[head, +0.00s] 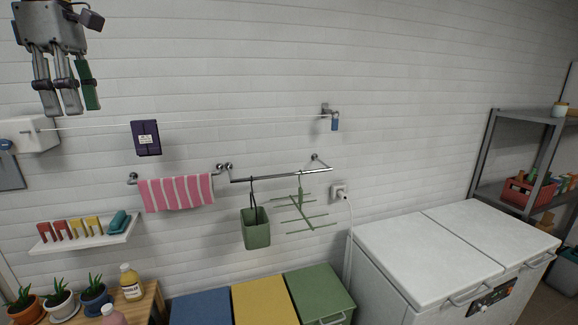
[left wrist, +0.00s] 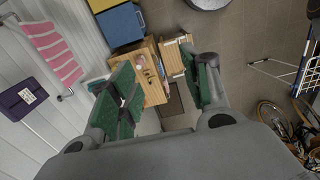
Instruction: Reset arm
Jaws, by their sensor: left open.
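My left gripper (head: 72,96) hangs at the top left of the head view, fingers pointing down, in front of the white tiled wall. One finger shows a green pad. In the left wrist view the left gripper (left wrist: 162,92) has its green-padded fingers spread wide apart. Nothing is held between them; the floor and wooden furniture show through the gap. My right gripper is in neither view.
A pink striped towel (head: 176,193), a purple box (head: 146,138) and a green bin (head: 255,228) hang on the wall. A white shelf (head: 85,240) is lower left. White machines (head: 430,255) stand right, beside a grey rack (head: 487,150).

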